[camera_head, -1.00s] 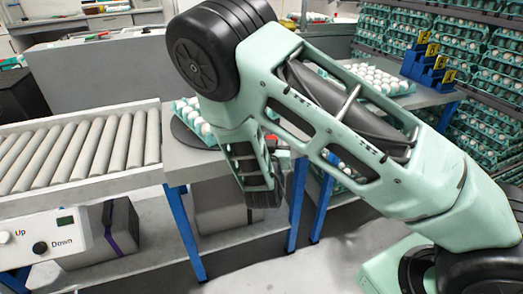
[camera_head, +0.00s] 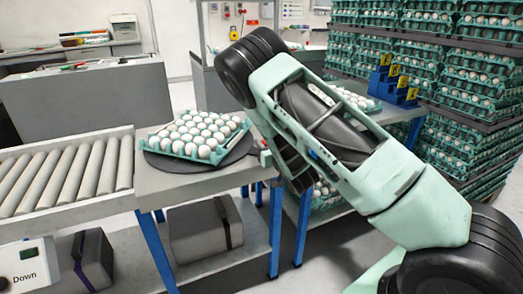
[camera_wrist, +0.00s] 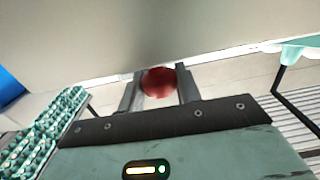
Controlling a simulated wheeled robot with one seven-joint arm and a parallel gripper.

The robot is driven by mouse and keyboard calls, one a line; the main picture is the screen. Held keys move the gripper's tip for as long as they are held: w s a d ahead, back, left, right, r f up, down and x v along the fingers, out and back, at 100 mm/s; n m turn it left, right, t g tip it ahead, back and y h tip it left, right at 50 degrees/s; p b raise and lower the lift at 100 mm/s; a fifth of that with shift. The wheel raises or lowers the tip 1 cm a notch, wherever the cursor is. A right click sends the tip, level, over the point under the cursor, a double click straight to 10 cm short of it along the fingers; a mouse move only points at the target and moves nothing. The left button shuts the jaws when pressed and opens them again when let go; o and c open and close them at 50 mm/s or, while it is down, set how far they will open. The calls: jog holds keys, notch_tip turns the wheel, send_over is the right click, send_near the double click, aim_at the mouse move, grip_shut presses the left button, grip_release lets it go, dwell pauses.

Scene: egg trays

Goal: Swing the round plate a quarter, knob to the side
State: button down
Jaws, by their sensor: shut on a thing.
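The round plate (camera_head: 236,153) is a flat dark disc on the grey table. A teal tray of white eggs (camera_head: 200,135) sits on it. The red knob (camera_wrist: 158,84) shows between the two fingers of my gripper (camera_wrist: 158,75) in the wrist view, and the gripper is shut on it. In the head view a small red patch (camera_head: 265,158) shows at the plate's right side, beside my arm. My arm hides most of the gripper there.
A roller conveyor (camera_head: 70,180) meets the table on the left. Another table on the right, partly behind my arm, carries more eggs and blue holders with yellow labels (camera_head: 393,80). Stacked egg trays (camera_head: 460,110) fill the right back. Blue table legs (camera_head: 275,230) stand below.

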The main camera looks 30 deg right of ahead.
jog(key=shift+w+d+n+y, duration=0.7)
jog(key=shift+w+d+y, duration=0.4)
jog(key=shift+d, duration=0.1)
jog(key=c, duration=1)
grip_release()
jog(key=shift+s, duration=0.15)
jog(key=shift+s+b, duration=0.55)
jog(key=shift+s, duration=8.05)
